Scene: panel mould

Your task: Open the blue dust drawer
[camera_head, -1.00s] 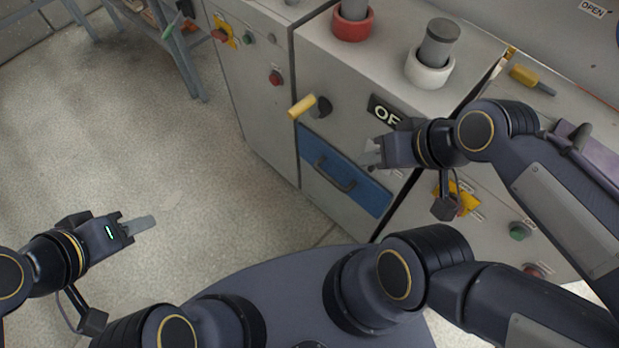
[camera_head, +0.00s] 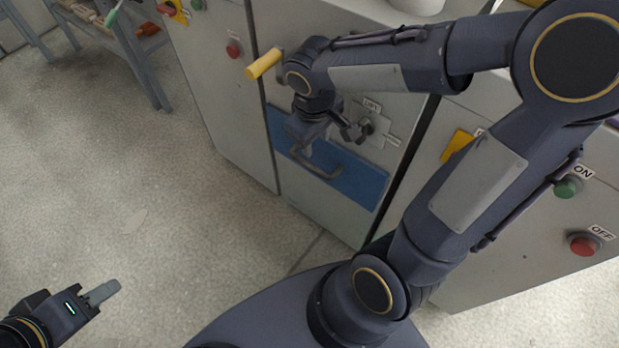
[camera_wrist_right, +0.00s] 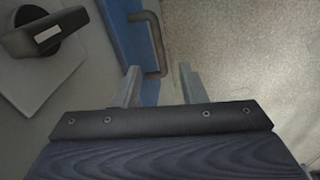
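The blue dust drawer (camera_head: 355,184) is a blue panel low on the grey machine front and looks flush with it. Its dark bar handle (camera_head: 322,174) runs along the blue face, and the handle also shows in the right wrist view (camera_wrist_right: 155,42). My right gripper (camera_head: 300,148) is at the left part of the drawer, by the handle. In the right wrist view its two fingers (camera_wrist_right: 160,80) are apart, with the handle just beyond and between their tips. Contact with the handle cannot be told. My left gripper (camera_head: 110,288) is low at the left over bare floor, its fingers together and empty.
A dark knob (camera_wrist_right: 42,35) on a plate sits close beside my right gripper. A yellow-handled lever (camera_head: 264,63) sticks out above the drawer. Red and green buttons (camera_head: 567,187) are on the right panel. The floor (camera_head: 150,200) before the machine is clear.

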